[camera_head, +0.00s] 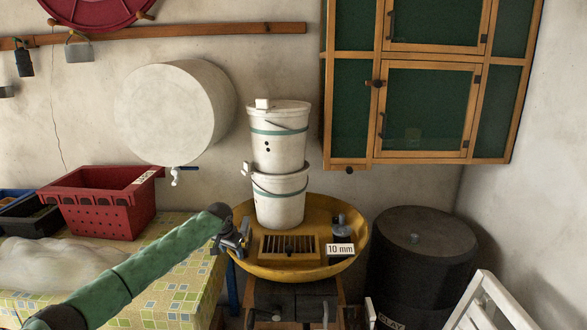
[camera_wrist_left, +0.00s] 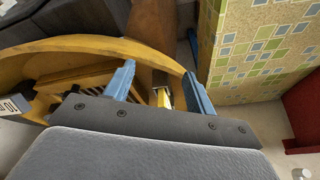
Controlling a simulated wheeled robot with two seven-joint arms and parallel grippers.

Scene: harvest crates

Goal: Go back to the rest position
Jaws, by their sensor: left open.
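My left arm reaches in from the lower left in a green sleeve. My left gripper (camera_head: 243,240) is at the left rim of the round yellow basin (camera_head: 352,262). In the left wrist view its two blue fingers (camera_wrist_left: 160,84) stand apart, with no object clearly held. The basin's rim (camera_wrist_left: 85,47) passes behind the fingers there. A small yellow and white piece (camera_wrist_left: 163,98) shows between the fingers; I cannot tell what it is. My right gripper is not in view.
Two stacked white buckets (camera_head: 278,205) stand in the basin beside a slatted grate (camera_head: 289,246) and a "10 mm" label (camera_head: 340,249). A tiled-cloth table (camera_head: 185,285) with a red crate (camera_head: 110,214) is left. A black drum (camera_head: 415,255) and white slatted frame (camera_head: 490,305) are right.

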